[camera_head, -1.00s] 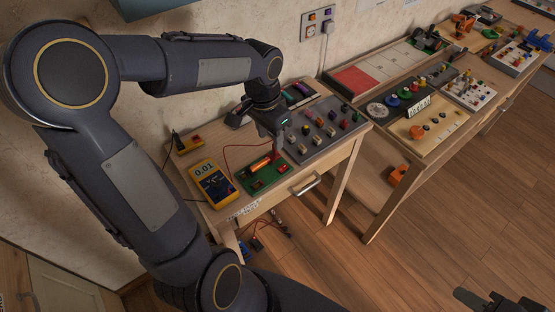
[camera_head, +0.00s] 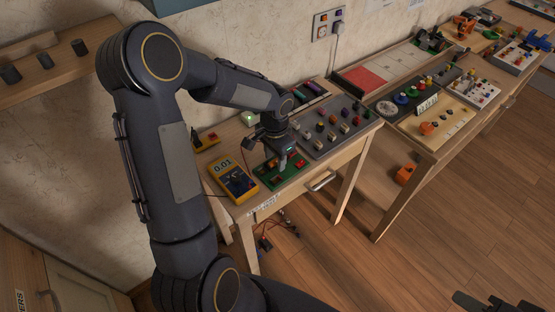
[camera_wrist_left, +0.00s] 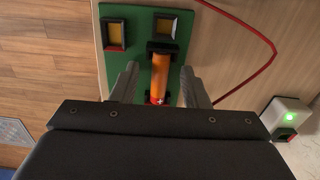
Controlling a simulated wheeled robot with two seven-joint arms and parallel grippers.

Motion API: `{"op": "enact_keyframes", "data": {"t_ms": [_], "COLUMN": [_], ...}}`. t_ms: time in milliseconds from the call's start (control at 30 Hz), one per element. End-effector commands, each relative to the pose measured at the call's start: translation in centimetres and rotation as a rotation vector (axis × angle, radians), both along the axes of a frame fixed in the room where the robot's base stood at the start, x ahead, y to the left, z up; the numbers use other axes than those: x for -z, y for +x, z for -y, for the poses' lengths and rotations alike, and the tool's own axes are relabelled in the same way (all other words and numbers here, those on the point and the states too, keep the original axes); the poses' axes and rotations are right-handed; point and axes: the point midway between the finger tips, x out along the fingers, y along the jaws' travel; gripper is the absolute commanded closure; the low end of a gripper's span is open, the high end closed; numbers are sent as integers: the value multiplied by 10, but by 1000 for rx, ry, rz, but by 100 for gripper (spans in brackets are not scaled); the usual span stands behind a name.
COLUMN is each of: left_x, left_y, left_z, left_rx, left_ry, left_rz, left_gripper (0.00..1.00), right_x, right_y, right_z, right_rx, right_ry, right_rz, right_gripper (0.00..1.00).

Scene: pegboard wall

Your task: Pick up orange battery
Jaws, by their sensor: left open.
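The orange battery (camera_wrist_left: 160,68) sits in a black holder on the green board (camera_wrist_left: 182,30). In the left wrist view it lies lengthwise between the two fingers of my left gripper (camera_wrist_left: 157,75), which is open, with a gap on each side. In the head view my left gripper (camera_head: 283,163) points down over the green board (camera_head: 291,177) and largely hides the battery. A dark part of my right gripper (camera_head: 490,303) shows at the bottom right edge; its fingers cannot be made out.
A yellow multimeter (camera_head: 233,181) lies left of the board. A grey panel (camera_head: 345,142) with several small parts lies to the right. A small white box with a green light (camera_wrist_left: 288,118) and a red wire (camera_wrist_left: 272,50) are near the gripper. The table's front edge is close.

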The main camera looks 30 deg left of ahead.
Motion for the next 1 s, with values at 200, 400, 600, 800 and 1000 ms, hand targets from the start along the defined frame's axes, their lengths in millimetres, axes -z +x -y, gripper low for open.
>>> {"op": "enact_keyframes", "data": {"t_ms": [200,400,600,800,1000], "left_x": [0,0,0,-3,-22], "left_y": [0,0,0,0,1], "left_z": [0,0,0,0,0], "left_rx": [0,0,0,0,1], "left_ry": [0,0,0,1,2], "left_rz": [0,0,0,1,5], "left_gripper": [68,94,100,100,100], "right_x": [0,0,0,0,-1], "right_y": [0,0,0,0,0], "right_z": [0,0,0,0,0], "right_rx": [0,0,0,0,0], "right_ry": [0,0,0,0,0], "right_rz": [0,0,0,0,0], "right_gripper": [64,64,64,64,64]}}
